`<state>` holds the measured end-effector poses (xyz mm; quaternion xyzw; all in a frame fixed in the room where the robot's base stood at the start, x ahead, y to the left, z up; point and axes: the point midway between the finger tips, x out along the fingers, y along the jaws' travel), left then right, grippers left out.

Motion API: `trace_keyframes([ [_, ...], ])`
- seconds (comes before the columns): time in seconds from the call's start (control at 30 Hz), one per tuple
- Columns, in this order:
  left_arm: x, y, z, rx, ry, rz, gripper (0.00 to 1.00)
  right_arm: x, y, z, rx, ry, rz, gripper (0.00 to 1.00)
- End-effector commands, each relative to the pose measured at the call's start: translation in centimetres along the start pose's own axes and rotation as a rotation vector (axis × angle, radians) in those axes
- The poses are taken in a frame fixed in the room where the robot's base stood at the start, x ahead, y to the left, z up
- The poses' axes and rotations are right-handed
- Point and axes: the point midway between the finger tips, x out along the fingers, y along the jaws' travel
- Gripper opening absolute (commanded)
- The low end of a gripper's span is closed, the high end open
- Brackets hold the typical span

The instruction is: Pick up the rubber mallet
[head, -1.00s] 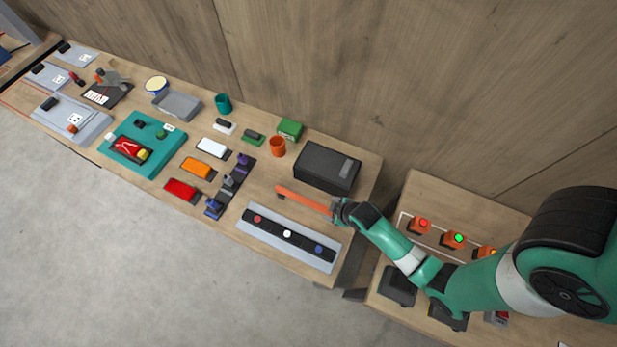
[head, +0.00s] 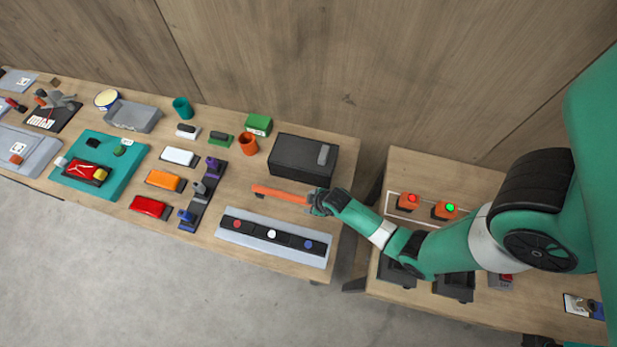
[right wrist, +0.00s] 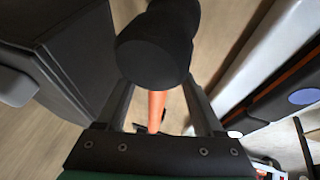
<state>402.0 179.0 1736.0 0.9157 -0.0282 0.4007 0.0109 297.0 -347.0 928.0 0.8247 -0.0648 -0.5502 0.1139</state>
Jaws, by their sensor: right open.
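The rubber mallet (head: 280,194) lies on the workbench, its orange handle pointing left in the head view. In the right wrist view its black head (right wrist: 155,55) is close to the camera, with part of the orange handle (right wrist: 157,108) showing between the fingers. My right gripper (head: 314,203) is at the mallet's right end and hides that end in the head view. Its fingers (right wrist: 157,95) are open, one on each side of the mallet. I cannot tell whether they touch it. My left gripper is not in view.
A dark box (head: 298,160) stands just behind the mallet. A grey strip with coloured buttons (head: 258,251) lies in front. An orange cup (head: 248,145) and a purple-and-blue fixture (head: 205,190) stand to the left. A second table (head: 435,165) is at right, across a gap.

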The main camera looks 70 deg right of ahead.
Motion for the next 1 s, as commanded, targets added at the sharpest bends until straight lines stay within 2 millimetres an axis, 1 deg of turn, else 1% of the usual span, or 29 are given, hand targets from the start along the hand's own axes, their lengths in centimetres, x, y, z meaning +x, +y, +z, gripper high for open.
trace_keyframes([
  [0.03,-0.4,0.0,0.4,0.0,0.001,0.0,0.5,1.1,-0.1,0.0,0.0,-0.002,-0.001,0.69],
  [0.13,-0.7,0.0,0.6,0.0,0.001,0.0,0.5,2.2,-0.1,0.0,0.001,-0.001,0.0,0.69],
  [0.37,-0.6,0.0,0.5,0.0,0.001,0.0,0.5,2.4,0.0,-0.1,0.0,0.001,0.001,0.69],
  [0.4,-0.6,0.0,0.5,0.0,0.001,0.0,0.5,2.4,0.0,-0.1,0.0,0.001,0.001,0.65],
  [0.47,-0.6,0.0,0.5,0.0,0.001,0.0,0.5,2.4,0.0,-0.1,0.0,0.001,0.0,0.54],
  [0.5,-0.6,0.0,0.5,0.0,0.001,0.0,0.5,2.4,0.0,-0.1,0.0,0.001,0.0,0.47],
  [0.77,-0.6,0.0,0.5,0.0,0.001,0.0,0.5,2.4,0.0,-0.1,0.0,0.001,0.0,0.0],
  [1.0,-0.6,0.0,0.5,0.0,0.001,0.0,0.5,2.3,0.1,-0.2,0.0,0.003,0.002,0.0],
])
